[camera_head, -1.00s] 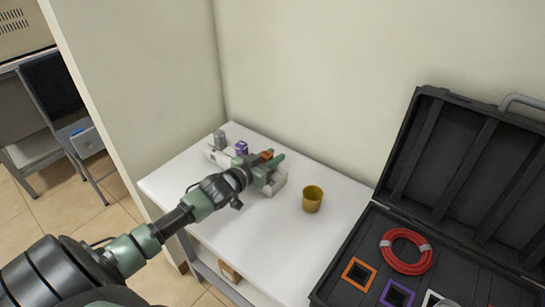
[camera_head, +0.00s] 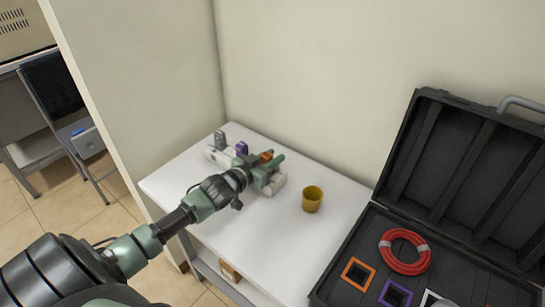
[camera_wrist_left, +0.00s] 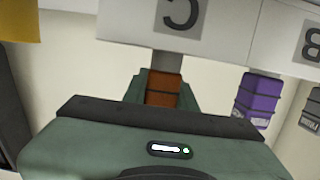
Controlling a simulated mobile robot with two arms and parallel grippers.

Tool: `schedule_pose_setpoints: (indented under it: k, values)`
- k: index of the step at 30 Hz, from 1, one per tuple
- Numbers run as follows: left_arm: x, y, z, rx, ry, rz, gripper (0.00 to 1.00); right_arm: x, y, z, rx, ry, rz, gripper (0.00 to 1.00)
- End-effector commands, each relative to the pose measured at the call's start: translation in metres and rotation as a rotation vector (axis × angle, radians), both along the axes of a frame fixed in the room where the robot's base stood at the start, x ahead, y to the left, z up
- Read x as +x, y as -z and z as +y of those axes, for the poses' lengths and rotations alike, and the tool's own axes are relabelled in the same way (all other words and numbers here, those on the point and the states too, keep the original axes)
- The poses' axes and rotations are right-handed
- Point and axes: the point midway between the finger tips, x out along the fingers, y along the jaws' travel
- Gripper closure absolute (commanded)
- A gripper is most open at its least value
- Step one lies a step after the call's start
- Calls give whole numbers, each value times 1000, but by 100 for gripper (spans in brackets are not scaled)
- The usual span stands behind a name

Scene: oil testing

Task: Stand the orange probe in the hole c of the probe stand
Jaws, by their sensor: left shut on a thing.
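The white probe stand (camera_head: 216,156) lies along the back left of the white table. In the left wrist view its C label (camera_wrist_left: 180,14) shows upside down, directly beyond my gripper. My left gripper (camera_head: 271,169) is shut on the orange probe (camera_head: 266,156) at the stand's right end. In the left wrist view the orange probe (camera_wrist_left: 163,89) sits between the fingers, in line with the C label. A grey part of it reaches toward the stand. The hole itself is hidden, so I cannot tell how deep the probe sits. My right gripper is not in view.
A purple probe (camera_head: 241,148) and a grey probe (camera_head: 220,139) stand in the stand to the left. A yellow cup (camera_head: 312,200) stands right of the gripper. An open black case (camera_head: 335,290) with a red cable coil (camera_head: 404,268) lies at the right. The table front is clear.

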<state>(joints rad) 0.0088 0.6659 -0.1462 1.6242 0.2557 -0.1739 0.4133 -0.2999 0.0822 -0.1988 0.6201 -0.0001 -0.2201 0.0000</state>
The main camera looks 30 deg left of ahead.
Motion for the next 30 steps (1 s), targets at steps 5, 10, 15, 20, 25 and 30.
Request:
schedule_pose_setpoints:
  k: [5, 10, 15, 20, 25, 30]
  values:
    - [0, -1, 0, 0, 0, -1, 100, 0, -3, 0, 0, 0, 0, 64]
    - [0, 0, 0, 0, 0, -1, 100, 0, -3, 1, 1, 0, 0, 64]
    - [0, 1, 0, 0, 0, -1, 100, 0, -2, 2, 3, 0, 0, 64]
    - [0, 4, 0, 0, 0, -1, 100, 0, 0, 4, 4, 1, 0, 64]
    - [0, 8, 0, 0, 0, -1, 100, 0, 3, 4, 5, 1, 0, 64]
    - [0, 11, 0, 0, 0, -1, 100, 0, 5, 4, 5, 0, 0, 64]
